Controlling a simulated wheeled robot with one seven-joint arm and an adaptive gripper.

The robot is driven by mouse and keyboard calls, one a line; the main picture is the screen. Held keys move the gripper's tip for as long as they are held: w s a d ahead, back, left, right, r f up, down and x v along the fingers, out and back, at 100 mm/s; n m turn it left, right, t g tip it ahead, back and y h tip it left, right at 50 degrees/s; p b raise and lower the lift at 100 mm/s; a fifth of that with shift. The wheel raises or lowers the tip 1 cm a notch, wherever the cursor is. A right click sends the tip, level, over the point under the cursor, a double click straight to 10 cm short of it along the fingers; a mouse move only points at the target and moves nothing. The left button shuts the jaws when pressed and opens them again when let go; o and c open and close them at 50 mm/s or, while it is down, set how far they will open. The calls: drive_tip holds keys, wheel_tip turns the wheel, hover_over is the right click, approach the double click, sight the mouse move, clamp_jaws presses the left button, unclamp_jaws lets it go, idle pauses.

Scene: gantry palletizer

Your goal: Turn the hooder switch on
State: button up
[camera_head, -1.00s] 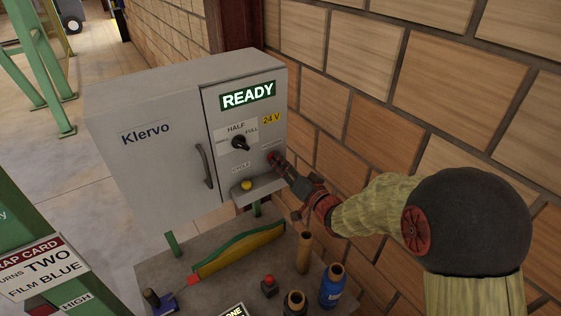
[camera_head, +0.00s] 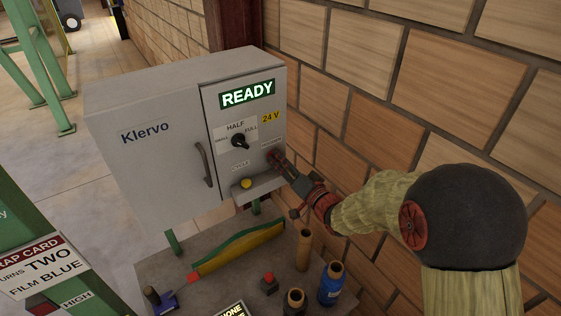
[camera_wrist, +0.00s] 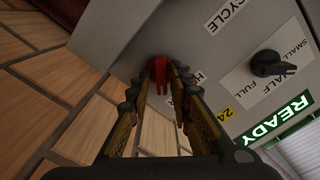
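The hooder switch is a red knob (camera_wrist: 160,75) on the front of the grey control cabinet, near its lower right edge. A label beside it in the wrist view is partly covered by a finger and reads only "HO". My gripper (camera_wrist: 160,85) points at the cabinet with a finger on each side of the red knob. The fingers stand apart; whether they touch it is not clear. In the head view my gripper (camera_head: 276,158) reaches the cabinet from the right and hides most of the knob.
The cabinet (camera_head: 150,165) also carries a lit READY sign (camera_head: 247,94), a black HALF/FULL selector (camera_head: 239,141) and a yellow button (camera_head: 246,183). A brick wall (camera_head: 430,110) is close at right.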

drive_tip(key=shift+o, duration=0.5)
drive_tip(key=v, duration=1.2)
